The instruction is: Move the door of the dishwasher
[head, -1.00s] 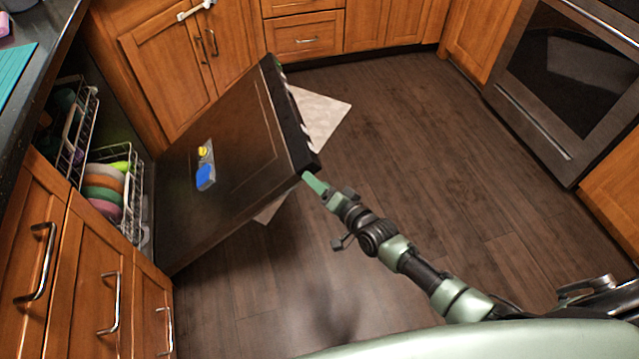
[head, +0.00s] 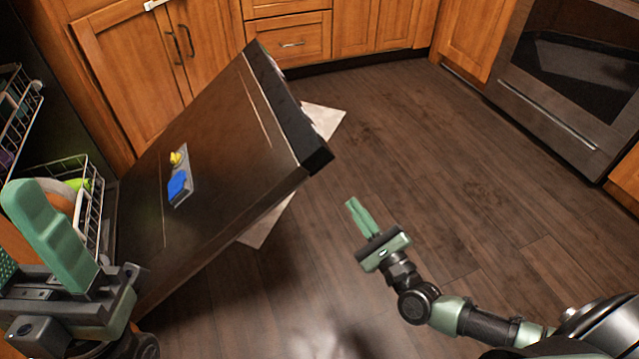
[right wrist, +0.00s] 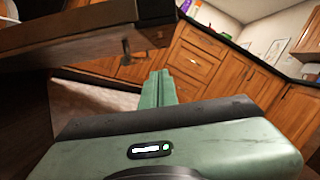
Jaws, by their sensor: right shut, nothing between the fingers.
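The dishwasher door (head: 215,160) is partly open and tilted, its inner face with a blue and yellow detergent dispenser (head: 179,180) turned up. Its dark end edge (head: 290,110) points toward the room. My right gripper (head: 358,212) is shut and empty, apart from the door, to the right of its near corner. In the right wrist view its green fingers (right wrist: 158,88) are together, with the door (right wrist: 90,35) at upper left. My left gripper (head: 50,235) is at the lower left, in front of the racks; only one green finger shows clearly, so its opening is unclear.
Dish racks (head: 85,190) with plates stand inside the dishwasher at left. A pale mat (head: 325,118) lies on the floor behind the door. Wooden cabinets (head: 130,70) line the back, and an oven (head: 565,90) stands at right. The middle floor (head: 420,150) is clear.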

